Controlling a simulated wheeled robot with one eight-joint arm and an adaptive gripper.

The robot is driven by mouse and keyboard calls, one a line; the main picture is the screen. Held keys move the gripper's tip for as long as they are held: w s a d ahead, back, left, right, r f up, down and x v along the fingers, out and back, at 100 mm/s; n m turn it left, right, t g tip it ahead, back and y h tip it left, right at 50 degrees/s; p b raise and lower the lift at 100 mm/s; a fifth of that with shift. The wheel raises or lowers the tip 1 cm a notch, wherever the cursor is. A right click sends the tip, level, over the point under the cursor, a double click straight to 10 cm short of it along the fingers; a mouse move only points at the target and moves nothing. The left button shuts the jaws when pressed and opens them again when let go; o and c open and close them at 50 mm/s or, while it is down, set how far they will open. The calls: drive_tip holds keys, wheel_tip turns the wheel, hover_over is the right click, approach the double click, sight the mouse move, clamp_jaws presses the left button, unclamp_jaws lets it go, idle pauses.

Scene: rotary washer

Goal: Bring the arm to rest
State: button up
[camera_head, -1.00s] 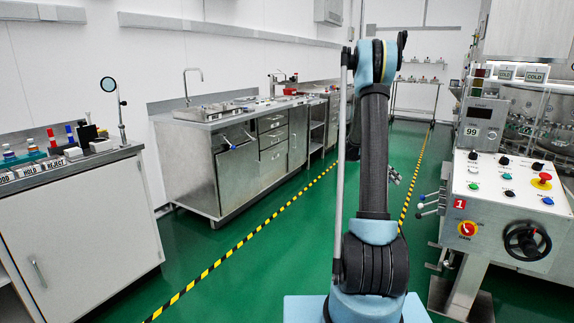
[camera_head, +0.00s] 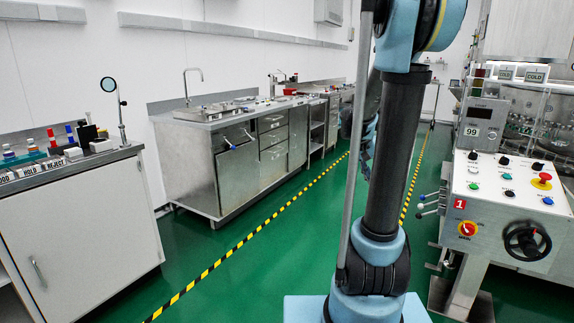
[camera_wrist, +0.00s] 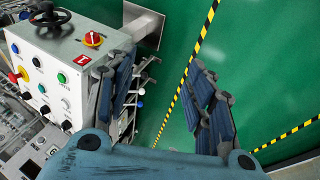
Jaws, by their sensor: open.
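My gripper (camera_wrist: 165,105) shows in the wrist view with its two blue-grey padded fingers spread apart. Nothing is between them, and green floor shows in the gap. In the head view my arm stands upright at the centre, and my gripper is mostly hidden behind it. The control panel (camera_wrist: 62,75) lies to the left of the fingers in the wrist view. In the head view the same control panel (camera_head: 510,190) stands to the right of my arm.
A steel bench with a sink (camera_head: 235,165) runs along the left wall. A nearer cabinet (camera_head: 80,225) carries bottles and labelled trays. The washer (camera_head: 535,105) is at the right.

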drive_tip(key=s+a+f+n+y, duration=0.2)
drive_tip(key=s+a, duration=0.3)
drive_tip(key=s, duration=0.3)
drive_tip(key=s+a+f+n+t+y, duration=0.1)
drive_tip(key=s+a+f+n, duration=0.1)
drive_tip(key=s+a, duration=0.3)
drive_tip(key=s+a+f+n+y, duration=0.2)
drive_tip(key=s+a+f, duration=0.2)
drive_tip(key=s, duration=0.8)
drive_tip(key=shift+s+a+f+t+y, duration=0.15)
drive_tip(key=shift+a+t+y, duration=0.15)
drive_tip(key=shift+a+t, duration=0.15)
